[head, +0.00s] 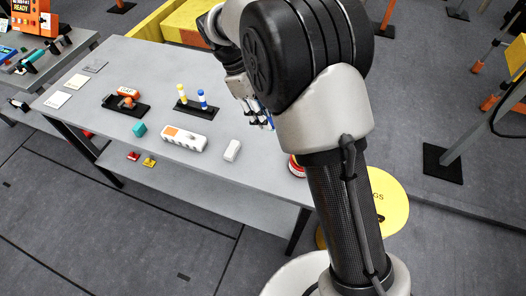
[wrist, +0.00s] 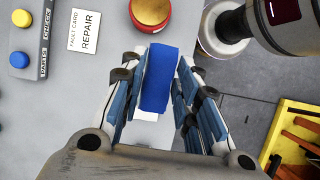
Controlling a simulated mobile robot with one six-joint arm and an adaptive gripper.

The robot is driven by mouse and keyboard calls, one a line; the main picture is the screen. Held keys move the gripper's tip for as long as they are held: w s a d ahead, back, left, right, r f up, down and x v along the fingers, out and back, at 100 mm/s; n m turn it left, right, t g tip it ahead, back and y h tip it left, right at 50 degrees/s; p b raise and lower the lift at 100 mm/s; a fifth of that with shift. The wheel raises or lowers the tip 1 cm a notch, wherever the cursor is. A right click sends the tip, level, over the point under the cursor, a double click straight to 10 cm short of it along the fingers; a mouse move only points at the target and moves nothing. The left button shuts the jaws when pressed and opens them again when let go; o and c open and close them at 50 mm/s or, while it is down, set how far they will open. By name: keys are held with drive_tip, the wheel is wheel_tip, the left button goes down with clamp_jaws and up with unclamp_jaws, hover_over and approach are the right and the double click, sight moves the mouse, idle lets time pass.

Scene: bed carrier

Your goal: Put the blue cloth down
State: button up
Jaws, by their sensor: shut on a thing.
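The blue cloth (wrist: 160,78) is a thick folded blue strip between the fingers of my gripper (wrist: 160,88) in the wrist view. My gripper is shut on it, with fingers along both of its sides. The cloth appears over the grey table near its edge; its height above the surface is hard to tell. In the head view my gripper (head: 260,116) shows only in part, over the right part of the table (head: 110,68); my arm hides most of it and the cloth.
A white bar with an orange patch (head: 184,139), a small white block (head: 232,150) and a stand with yellow and blue pegs (head: 196,107) are on the table. A yellow crate (wrist: 294,140) is at lower right.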

drive_tip(key=shift+w+a+f, duration=0.1)
drive_tip(key=shift+f, duration=0.25)
wheel_tip(320, 180, down, 19)
drive_tip(key=b, duration=0.6)
drive_tip(key=shift+r, duration=0.1)
drive_tip(key=shift+f, duration=0.4)
drive_tip(key=o, duration=1.1)
drive_tip(key=shift+r, duration=0.1)
